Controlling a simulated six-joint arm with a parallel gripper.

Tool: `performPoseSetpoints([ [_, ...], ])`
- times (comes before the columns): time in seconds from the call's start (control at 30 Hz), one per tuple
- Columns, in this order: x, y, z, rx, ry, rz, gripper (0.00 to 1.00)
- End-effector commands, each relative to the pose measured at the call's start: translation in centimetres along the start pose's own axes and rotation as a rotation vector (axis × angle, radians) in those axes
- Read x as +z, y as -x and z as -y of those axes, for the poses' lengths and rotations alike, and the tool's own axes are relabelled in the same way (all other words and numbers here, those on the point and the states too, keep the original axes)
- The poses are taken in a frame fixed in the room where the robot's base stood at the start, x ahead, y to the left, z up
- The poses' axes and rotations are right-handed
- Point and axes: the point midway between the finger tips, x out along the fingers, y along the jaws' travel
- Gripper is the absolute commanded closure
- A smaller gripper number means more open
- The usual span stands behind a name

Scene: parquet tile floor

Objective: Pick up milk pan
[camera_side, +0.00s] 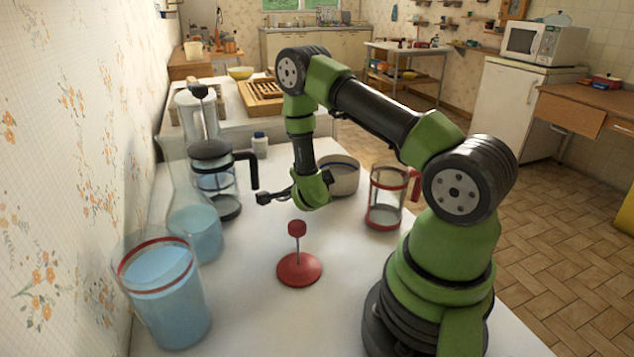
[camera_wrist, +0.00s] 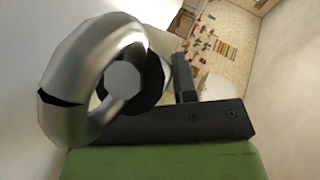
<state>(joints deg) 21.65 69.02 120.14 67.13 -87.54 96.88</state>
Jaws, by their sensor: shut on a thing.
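The milk pan (camera_side: 345,178), a round, pale metallic pot with a dark inside, is just behind and right of my wrist in the side view. I cannot tell whether its base touches the table. In the wrist view a shiny, curved metal body (camera_wrist: 68,105) with a dark hollow fills the left, close against my gripper (camera_wrist: 170,82); it looks like the pan, though which part is unclear. My gripper (camera_side: 318,184) is shut on the pan. The grip itself is largely hidden behind my green wrist in the side view.
A glass mug with red trim (camera_side: 385,204) stands right of the pan. A French press (camera_side: 215,180), a flask (camera_side: 196,232) and a beaker of blue liquid (camera_side: 165,300) line the left. The white table (camera_side: 245,300) is clear around the red stand.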

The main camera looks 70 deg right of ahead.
Motion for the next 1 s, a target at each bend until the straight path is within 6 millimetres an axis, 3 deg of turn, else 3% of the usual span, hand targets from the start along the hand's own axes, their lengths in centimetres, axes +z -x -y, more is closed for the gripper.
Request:
performPoseSetpoints([
  [0.67,-3.5,3.6,7.7,-0.008,0.0,0.003,1.0],
  [0.87,-1.5,6.7,10.7,-0.054,0.04,0.102,1.0],
  [1.0,1.5,11.7,13.6,-0.125,0.109,0.259,1.0],
])
